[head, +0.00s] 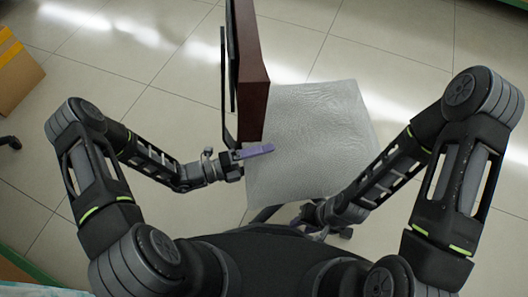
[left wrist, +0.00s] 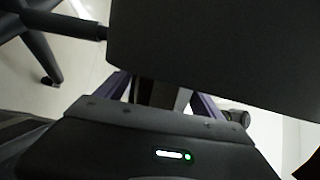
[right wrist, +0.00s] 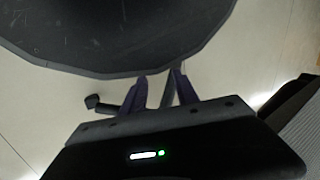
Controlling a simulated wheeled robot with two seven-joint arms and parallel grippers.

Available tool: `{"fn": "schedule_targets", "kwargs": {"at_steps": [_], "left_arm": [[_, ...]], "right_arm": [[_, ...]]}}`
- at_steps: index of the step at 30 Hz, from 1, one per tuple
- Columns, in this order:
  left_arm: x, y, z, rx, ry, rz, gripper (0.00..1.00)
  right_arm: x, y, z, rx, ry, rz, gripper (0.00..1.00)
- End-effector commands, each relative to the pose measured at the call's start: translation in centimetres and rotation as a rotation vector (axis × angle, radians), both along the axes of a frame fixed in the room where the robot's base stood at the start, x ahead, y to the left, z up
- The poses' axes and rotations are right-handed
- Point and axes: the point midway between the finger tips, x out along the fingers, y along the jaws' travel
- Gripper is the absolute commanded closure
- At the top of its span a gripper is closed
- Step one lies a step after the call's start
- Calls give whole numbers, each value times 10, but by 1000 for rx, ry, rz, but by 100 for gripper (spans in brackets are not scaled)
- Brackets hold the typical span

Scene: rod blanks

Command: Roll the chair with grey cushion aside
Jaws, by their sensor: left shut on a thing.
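The chair's grey cushion (head: 312,130) faces up in front of me in the head view. Its dark red-brown backrest (head: 254,85) stands at the left of the cushion, with a black frame (head: 223,70) behind it. My left gripper (head: 256,153) is at the lower end of that frame, beside the cushion's left edge. It is shut on a dark part of the chair frame (left wrist: 152,92), below a broad dark panel. My right gripper (head: 312,214) is low at the cushion's near edge.
A cardboard box (head: 18,70) stands on the tiled floor at the far left. A dark caster (head: 10,142) of something else shows at the left edge. The tiled floor right of and beyond the chair is clear.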

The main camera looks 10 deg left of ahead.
Motion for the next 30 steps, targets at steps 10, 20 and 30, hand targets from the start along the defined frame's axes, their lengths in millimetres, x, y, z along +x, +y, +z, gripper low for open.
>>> {"fn": "schedule_targets", "kwargs": {"at_steps": [10, 20, 30], "left_arm": [[-22, -13, -1, -2, 11, -44, 96], [-19, -10, -1, -2, 9, -37, 7], [-17, -8, 0, -3, 7, -31, 0]], "right_arm": [[15, 7, 6, 12, -43, 17, 64], [21, 11, 8, 16, -58, 21, 64], [16, 9, 6, 15, -42, 14, 64]]}}
